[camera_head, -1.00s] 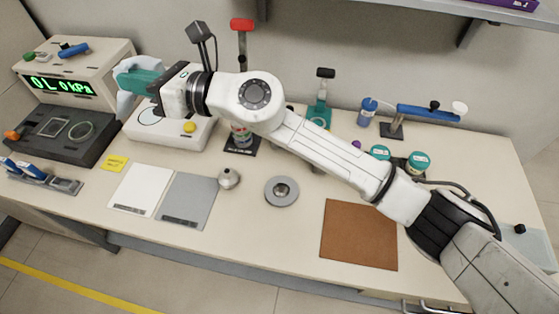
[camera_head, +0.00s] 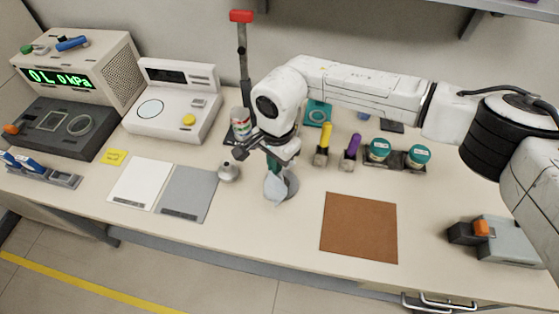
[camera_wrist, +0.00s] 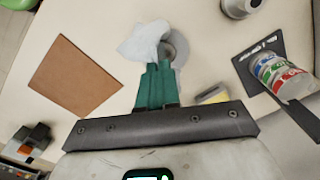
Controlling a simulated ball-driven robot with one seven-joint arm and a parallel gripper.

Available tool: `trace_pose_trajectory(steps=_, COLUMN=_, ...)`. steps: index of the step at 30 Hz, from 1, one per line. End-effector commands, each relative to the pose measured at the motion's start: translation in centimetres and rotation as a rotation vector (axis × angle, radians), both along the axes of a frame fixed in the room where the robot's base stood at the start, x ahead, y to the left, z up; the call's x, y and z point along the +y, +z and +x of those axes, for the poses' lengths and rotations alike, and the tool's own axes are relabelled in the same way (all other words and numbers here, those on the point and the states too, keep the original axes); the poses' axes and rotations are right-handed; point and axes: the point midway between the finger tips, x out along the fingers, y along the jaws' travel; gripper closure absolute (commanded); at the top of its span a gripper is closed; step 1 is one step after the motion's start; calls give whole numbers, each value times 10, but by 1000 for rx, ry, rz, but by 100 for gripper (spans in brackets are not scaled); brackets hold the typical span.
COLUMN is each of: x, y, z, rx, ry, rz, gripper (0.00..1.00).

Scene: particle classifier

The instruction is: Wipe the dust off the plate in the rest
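At the far left, a dark block (camera_head: 38,138) bears a pale square outline (camera_head: 51,124) and a ring (camera_head: 80,124). No dust can be made out.
A small metal weight-like piece (camera_head: 228,172) and a can on a dark stand (camera_head: 240,122) are close left of the gripper. A brown mat (camera_head: 359,228) lies right. Yellow (camera_head: 325,137) and purple (camera_head: 352,147) handles and teal-lidded jars (camera_head: 380,149) stand behind.

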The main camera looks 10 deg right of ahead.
Motion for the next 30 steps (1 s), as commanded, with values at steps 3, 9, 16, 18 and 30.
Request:
trace_pose_trajectory(steps=3, x=-10, y=-3, z=2, rx=0, ry=10, rz=-37, gripper=100)
trace_pose_trajectory(steps=9, x=-11, y=-22, z=1, rx=0, ry=12, rz=-42, gripper=100)
trace_pose_trajectory(steps=16, x=-10, y=-47, z=1, rx=0, ry=12, rz=-40, gripper=100)
trace_pose_trajectory(steps=18, x=-10, y=-54, z=1, rx=0, ry=12, rz=-39, gripper=100)
trace_pose_trajectory(steps=30, x=-10, y=-92, z=1, rx=0, ry=12, rz=-39, gripper=100)
